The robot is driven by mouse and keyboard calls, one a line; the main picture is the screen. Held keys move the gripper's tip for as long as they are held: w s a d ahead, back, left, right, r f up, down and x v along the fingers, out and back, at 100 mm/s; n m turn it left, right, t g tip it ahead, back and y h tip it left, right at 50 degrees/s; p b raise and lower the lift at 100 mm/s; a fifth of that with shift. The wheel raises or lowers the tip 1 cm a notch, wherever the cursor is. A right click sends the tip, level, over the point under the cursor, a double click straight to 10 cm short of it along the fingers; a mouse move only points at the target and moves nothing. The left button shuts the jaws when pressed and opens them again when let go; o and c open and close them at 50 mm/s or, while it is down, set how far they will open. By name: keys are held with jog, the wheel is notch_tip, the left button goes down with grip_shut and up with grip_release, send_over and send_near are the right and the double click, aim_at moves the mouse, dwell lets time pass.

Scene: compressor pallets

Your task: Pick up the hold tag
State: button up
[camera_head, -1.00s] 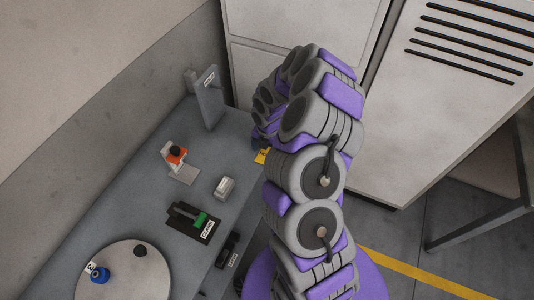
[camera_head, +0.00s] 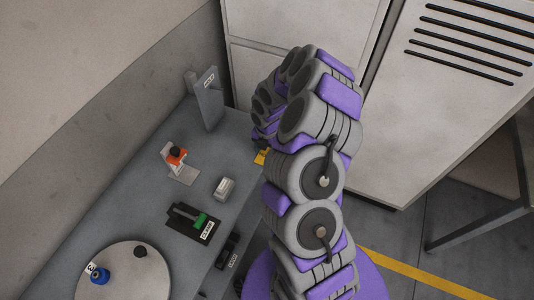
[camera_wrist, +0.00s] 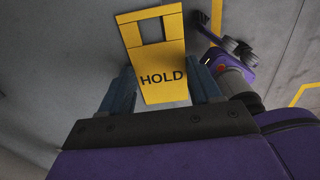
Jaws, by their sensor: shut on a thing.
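The hold tag (camera_wrist: 160,72) is a flat yellow plate with the black word HOLD and a rectangular opening near its far end. In the wrist view it lies between the two dark blue-grey fingers of my gripper (camera_wrist: 162,86), which is shut on it. The lettered part is between the fingers and the end with the opening extends beyond them. In the head view only a small yellow piece of the tag (camera_head: 261,158) shows at the bench's right edge. My arm hides the rest of it and my gripper there.
On the grey bench (camera_head: 140,205) are an upright grey stand (camera_head: 207,102), an orange-and-black device (camera_head: 177,158), a small pale block (camera_head: 224,188), a black holder with a green part (camera_head: 195,222) and a round pale plate (camera_head: 125,275). Cabinets (camera_head: 290,25) stand behind.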

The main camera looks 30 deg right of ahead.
jog(key=shift+f, duration=0.1)
jog(key=r, duration=0.1)
jog(key=r+p, duration=0.1)
jog(key=r, duration=0.1)
jog(key=shift+w+d+r, duration=0.1)
jog(key=shift+d+r, duration=0.1)
jog(key=shift+r, duration=0.05)
jog(key=shift+s+r, duration=0.25)
jog(key=shift+s, duration=0.05)
jog(key=s+a, duration=0.3)
jog(key=s, duration=0.4)
jog(key=s+a+r, duration=0.1)
jog(key=s+a, duration=0.2)
jog(key=s, duration=0.4)
jog(key=shift+s+p, duration=0.15)
jog(key=shift+p, duration=0.25)
jog(key=shift+a+r, duration=0.1)
